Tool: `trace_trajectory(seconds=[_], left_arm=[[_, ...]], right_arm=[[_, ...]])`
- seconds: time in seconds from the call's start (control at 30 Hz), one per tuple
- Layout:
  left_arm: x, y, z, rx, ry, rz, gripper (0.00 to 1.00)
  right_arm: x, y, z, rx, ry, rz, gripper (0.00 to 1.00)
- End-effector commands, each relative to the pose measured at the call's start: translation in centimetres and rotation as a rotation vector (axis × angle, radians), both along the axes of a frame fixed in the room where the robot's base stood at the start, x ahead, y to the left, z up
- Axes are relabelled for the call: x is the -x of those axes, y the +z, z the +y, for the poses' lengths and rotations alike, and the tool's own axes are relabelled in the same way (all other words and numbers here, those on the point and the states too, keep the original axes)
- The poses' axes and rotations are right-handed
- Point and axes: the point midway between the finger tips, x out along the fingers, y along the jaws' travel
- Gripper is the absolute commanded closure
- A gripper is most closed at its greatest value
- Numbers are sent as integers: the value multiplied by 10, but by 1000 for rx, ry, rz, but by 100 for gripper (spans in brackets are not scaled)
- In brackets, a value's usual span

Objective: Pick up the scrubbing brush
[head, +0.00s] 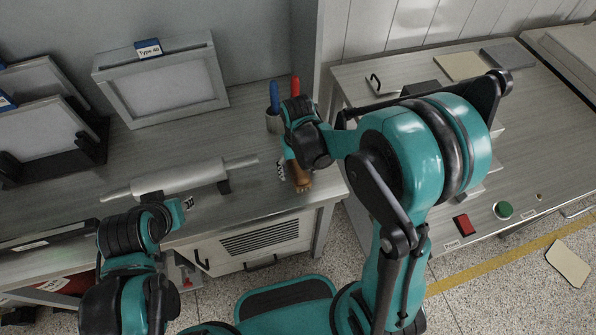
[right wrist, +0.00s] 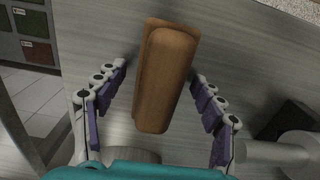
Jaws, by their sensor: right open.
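The scrubbing brush (right wrist: 165,80) shows in the right wrist view as a brown wooden block on the grey table. In the head view its brown end (head: 302,183) shows near the table's front right corner, partly hidden by my right arm. My right gripper (right wrist: 158,100) is open, with one finger on each side of the brush and visible gaps between. In the head view my right gripper (head: 295,172) is over the brush. My left gripper (head: 188,203) is at the table's front edge, below the grey roller; its opening cannot be made out.
A grey roller (head: 180,177) lies left of the brush on dark supports. A cup (head: 273,122) with a blue and a red pen stands behind the brush. A framed panel (head: 160,82) stands at the back. A second table (head: 450,215) is at right.

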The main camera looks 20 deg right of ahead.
Motion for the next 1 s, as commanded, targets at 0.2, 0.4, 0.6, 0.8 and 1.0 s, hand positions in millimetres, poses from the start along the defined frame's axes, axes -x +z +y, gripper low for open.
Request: trace_trajectory(seconds=[0.2,0.4,0.6,0.8,1.0], left_arm=[[0,1,0,0,0,0,68],[0,1,0,0,0,0,68],[0,1,0,0,0,0,68],[0,10,0,0,0,0,68],[0,26,0,0,0,0,68]], right_arm=[[0,1,0,0,0,0,68],[0,1,0,0,0,0,89],[0,2,0,0,0,0,89],[0,19,0,0,0,0,89],[10,52,-2,0,0,0,89]])
